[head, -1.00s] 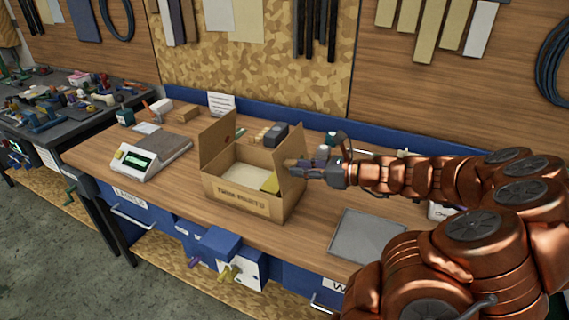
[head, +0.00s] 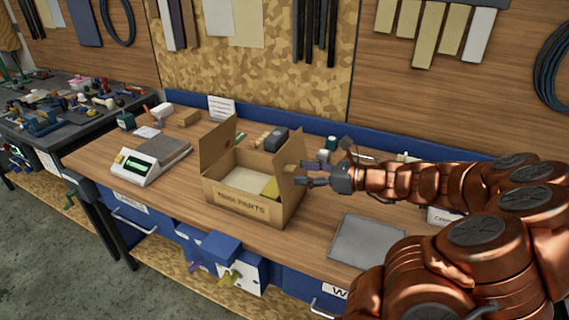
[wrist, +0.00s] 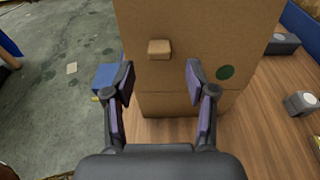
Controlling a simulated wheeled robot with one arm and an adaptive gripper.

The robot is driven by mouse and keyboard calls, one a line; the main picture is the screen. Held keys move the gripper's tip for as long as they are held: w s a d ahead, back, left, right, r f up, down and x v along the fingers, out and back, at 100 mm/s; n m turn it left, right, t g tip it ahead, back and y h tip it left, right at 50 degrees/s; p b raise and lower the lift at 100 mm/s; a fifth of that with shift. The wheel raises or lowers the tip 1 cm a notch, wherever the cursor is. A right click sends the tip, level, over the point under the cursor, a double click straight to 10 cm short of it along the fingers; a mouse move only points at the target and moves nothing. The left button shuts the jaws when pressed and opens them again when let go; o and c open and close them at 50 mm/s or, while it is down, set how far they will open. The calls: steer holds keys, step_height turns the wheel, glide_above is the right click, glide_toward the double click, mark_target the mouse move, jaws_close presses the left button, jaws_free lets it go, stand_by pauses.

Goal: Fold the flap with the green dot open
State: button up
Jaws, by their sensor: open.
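An open cardboard box (head: 215,191) stands on the workbench, with a left flap (head: 218,143) and a right flap (head: 288,160) standing up. In the wrist view the flap carrying the green dot (wrist: 225,72) faces my gripper (wrist: 160,76). A small raised cardboard tab (wrist: 159,49) sticks out of this flap. My gripper is open, with its two fingers spread on either side below the tab and nothing seen between them. In the head view my gripper (head: 304,174) is just right of the right flap. Whether a fingertip touches the flap cannot be told.
A scale (head: 152,160) stands left of the box. A grey tray (head: 366,241) lies at the front right. A dark block (head: 276,139) and small bottles stand behind the box.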

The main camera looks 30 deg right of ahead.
steer(key=shift+p+v, duration=0.65)
steer(key=shift+v, duration=1.6)
steer(key=shift+a, duration=0.1)
steer(key=s+a+n+g+y, duration=0.15)
steer(key=a+n+g, duration=0.45)
steer(key=a, duration=0.6)
steer(key=s+a+n+g, duration=0.35)
steer(key=a+n, duration=0.45)
steer(key=a, duration=0.4)
steer(key=s+a+f+n+g+h, duration=0.2)
steer(key=s+a+n+g+h, duration=0.25)
steer(key=s+n, duration=0.4)
steer(key=s+d+n+g+h, duration=0.1)
steer(key=s+d+n+h, duration=0.2)
steer(key=s, duration=0.7)
steer(key=n+h, duration=0.2)
steer(key=n, duration=0.2)
steer(key=shift+d+f, duration=0.25)
steer(key=shift+f, duration=0.15)
